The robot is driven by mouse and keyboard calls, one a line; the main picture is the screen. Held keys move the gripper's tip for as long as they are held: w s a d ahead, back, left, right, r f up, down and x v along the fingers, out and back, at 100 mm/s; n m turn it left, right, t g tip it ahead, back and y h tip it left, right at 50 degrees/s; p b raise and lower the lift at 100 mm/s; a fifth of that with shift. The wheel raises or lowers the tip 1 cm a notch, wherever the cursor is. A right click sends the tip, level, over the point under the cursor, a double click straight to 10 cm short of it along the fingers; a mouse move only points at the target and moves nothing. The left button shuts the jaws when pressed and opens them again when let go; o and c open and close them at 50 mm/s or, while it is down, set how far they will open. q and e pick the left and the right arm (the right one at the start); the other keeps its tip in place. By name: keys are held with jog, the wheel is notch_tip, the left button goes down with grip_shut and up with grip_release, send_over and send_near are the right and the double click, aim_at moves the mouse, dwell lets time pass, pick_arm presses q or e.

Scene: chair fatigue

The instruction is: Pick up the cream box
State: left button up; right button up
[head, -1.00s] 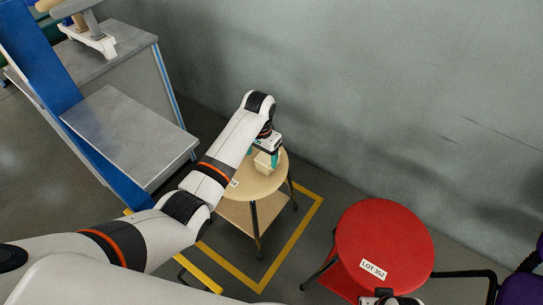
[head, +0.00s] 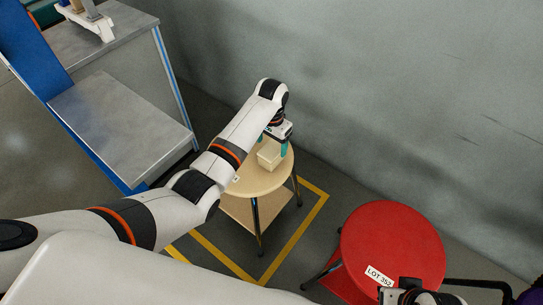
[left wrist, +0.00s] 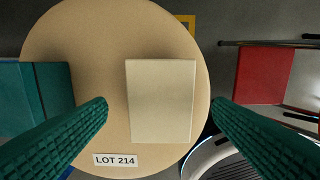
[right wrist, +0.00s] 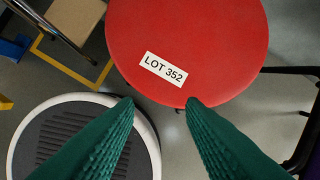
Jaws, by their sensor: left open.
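The cream box (head: 269,153) sits on the round beige stool (head: 258,182) in the head view. It also shows in the left wrist view (left wrist: 161,101), a pale block on the stool top (left wrist: 95,40) above the "LOT 214" label. My left gripper (head: 277,145) is open over the box. In the left wrist view its teal fingers (left wrist: 160,103) stand apart, one to each side of the box, with gaps. My right gripper (right wrist: 160,102) is open and empty by the red stool's near edge in the right wrist view.
A red round stool (head: 392,245) labelled "LOT 352" stands at the right. A grey bench with a lower step (head: 118,125) and blue post is at the left. The grey wall (head: 370,100) runs behind. Yellow floor tape (head: 300,232) surrounds the beige stool.

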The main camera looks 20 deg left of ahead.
aim_at(271, 150)
pick_arm(q)
notch_tip(271, 150, down, 6)
jog(key=shift+r+b, duration=0.2)
jog(key=shift+b, duration=0.75)
jog(key=shift+r, duration=0.1)
jog(key=c, duration=1.1)
jog(key=shift+c, duration=0.2)
